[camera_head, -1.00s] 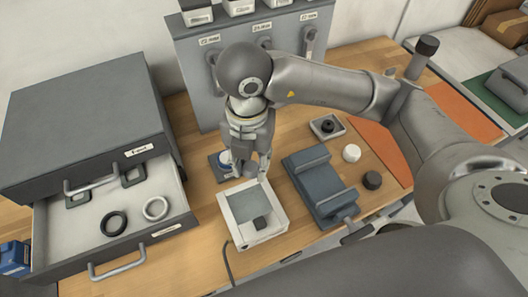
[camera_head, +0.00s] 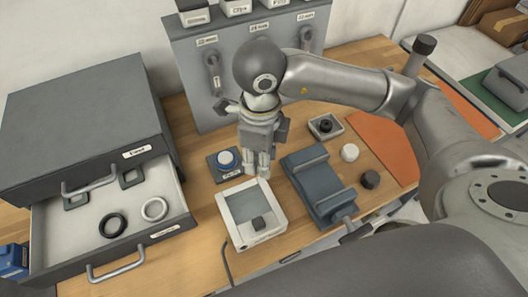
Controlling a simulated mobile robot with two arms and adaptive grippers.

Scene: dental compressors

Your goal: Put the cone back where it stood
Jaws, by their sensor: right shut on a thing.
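My right gripper (camera_head: 257,165) points down just behind the white weighing unit (camera_head: 273,231) and to the right of a dark square pad (camera_head: 220,178). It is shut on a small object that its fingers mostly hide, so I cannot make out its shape. A round blue-and-white piece (camera_head: 227,159) sits on the pad, apart from the fingers. I cannot clearly pick out a cone anywhere in view. My left gripper is not in view.
An open drawer (camera_head: 84,233) on the left holds dark and light rings. A grey-blue fixture (camera_head: 310,180) stands right of the weighing unit. A white puck (camera_head: 349,153), a black puck (camera_head: 370,180) and a small tray (camera_head: 337,132) are farther right. A grey panel (camera_head: 185,80) stands behind.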

